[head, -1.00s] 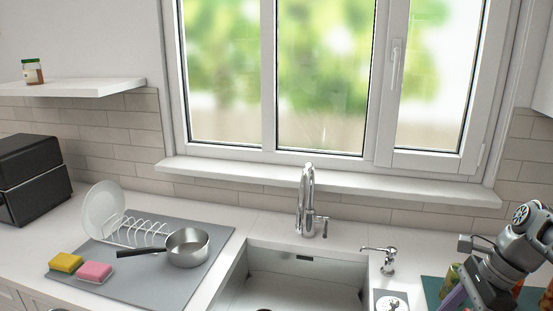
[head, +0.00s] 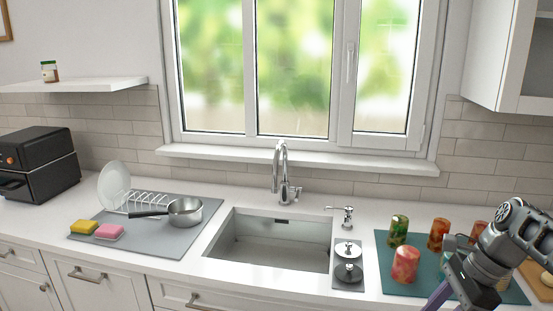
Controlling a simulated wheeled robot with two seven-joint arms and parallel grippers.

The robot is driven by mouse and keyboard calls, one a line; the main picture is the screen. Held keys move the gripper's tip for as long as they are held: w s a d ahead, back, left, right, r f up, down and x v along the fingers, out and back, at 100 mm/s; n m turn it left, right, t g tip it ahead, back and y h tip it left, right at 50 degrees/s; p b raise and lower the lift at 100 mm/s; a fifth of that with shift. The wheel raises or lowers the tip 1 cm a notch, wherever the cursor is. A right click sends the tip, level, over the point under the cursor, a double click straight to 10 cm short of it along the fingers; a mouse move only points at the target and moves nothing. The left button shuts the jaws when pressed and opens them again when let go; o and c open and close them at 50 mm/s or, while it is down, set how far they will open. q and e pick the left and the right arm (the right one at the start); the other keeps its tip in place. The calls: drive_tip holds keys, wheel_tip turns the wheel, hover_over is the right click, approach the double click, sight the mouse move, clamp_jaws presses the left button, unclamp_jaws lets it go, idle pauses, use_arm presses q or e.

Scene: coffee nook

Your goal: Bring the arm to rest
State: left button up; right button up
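My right arm comes in from the lower right edge in the head view. One purple finger-like strip shows below the wrist; the rest is hidden by the wrist or cut off by the frame. I cannot tell how far the fingers are apart or whether they hold anything. My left gripper is not in view.
Several jars stand on the mat, including a green one (head: 398,231) and a red one (head: 405,265), close to my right arm. The sink (head: 268,258), faucet (head: 281,170) and soap pump (head: 346,216) lie left. A saucepan (head: 186,211) sits on a grey mat (head: 165,242).

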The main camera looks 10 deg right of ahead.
drive_tip(key=w+d+f+n+t+h, duration=0.35)
drive_tip(key=w+f+n, duration=0.25)
drive_tip(key=w+f, duration=0.4)
drive_tip(key=a+f+n+y, duration=0.1)
drive_tip(key=a+f+n, duration=0.2)
drive_tip(key=a+f, duration=0.35)
drive_tip(key=a+f+n, duration=0.3)
drive_tip(key=a+f, duration=0.1)
drive_tip(key=f, duration=0.6)
drive_tip(key=s+a+f+n, duration=0.3)
drive_tip(key=s+a+f, duration=0.2)
drive_tip(key=a+f, duration=0.4)
drive_tip(key=s+a+f+n+g+y, duration=0.1)
drive_tip(key=s+a+f+n+g, duration=0.1)
drive_tip(key=s+a, duration=0.5)
drive_tip(key=s+a+f+n+g+y, duration=0.1)
drive_tip(key=s+a+f, duration=0.4)
drive_tip(key=s, duration=0.6)
drive_tip(key=shift+a+n+g, duration=0.4)
drive_tip(key=shift+a+g, duration=0.25)
drive_tip(key=shift+a, duration=0.25)
